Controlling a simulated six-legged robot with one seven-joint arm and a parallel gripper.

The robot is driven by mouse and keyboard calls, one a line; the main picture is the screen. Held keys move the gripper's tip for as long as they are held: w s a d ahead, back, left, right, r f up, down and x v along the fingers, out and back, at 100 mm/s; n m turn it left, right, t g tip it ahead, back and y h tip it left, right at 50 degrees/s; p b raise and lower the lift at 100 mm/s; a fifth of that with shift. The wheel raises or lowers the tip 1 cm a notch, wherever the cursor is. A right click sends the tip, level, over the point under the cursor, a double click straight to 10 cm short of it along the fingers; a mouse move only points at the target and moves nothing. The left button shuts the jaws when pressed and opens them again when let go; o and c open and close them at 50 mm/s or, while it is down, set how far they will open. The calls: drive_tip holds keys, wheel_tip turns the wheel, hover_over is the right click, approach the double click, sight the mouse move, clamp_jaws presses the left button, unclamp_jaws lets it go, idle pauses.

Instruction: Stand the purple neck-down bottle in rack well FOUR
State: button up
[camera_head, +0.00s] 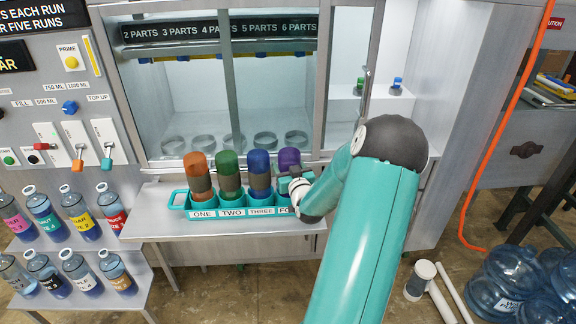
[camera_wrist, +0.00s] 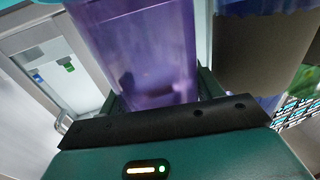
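The purple bottle (camera_head: 289,158) stands neck-down and upright over the fourth place of the teal rack (camera_head: 178,207), at the end by the partly covered FOUR label (camera_head: 285,210). Its top is about level with the other bottles. My gripper (camera_head: 292,182) is at its side, with fingers on both sides of it. In the wrist view the purple bottle (camera_wrist: 145,55) fills the space between the fingers, which look shut on it. Its neck and the well are hidden, so I cannot tell whether it is fully seated.
Orange (camera_head: 199,175), green (camera_head: 229,172) and blue (camera_head: 260,172) bottles stand in wells ONE, TWO and THREE, the blue one close beside. The rack sits on a grey shelf (camera_head: 150,222) before a glass cabinet.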

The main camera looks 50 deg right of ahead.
drive_tip(key=shift+o, duration=0.3)
drive_tip(key=v, duration=1.2)
drive_tip(key=w+a+r+n+g+y, duration=0.2)
drive_tip(key=w+a+r+n+y, duration=0.15)
drive_tip(key=w+a, duration=0.5)
drive_tip(key=a+r+n+g+y, duration=0.15)
drive_tip(key=a+r, duration=0.25)
drive_tip(key=a, duration=0.5)
drive_tip(key=a+r+g+y, duration=0.1)
drive_tip(key=a+r+g, duration=0.15)
drive_tip(key=a, duration=0.55)
drive_tip(key=s+a+r+n+g+y, duration=0.1)
drive_tip(key=s+a+r+y, duration=0.1)
drive_tip(key=s+a, duration=0.4)
drive_tip(key=s+a+r+n+g+y, duration=0.1)
drive_tip(key=s+a+r+g+y, duration=0.1)
drive_tip(key=s+a, duration=0.5)
drive_tip(key=a+r, duration=0.1)
drive_tip(key=a, duration=0.3)
drive_tip(key=shift+y, duration=0.3)
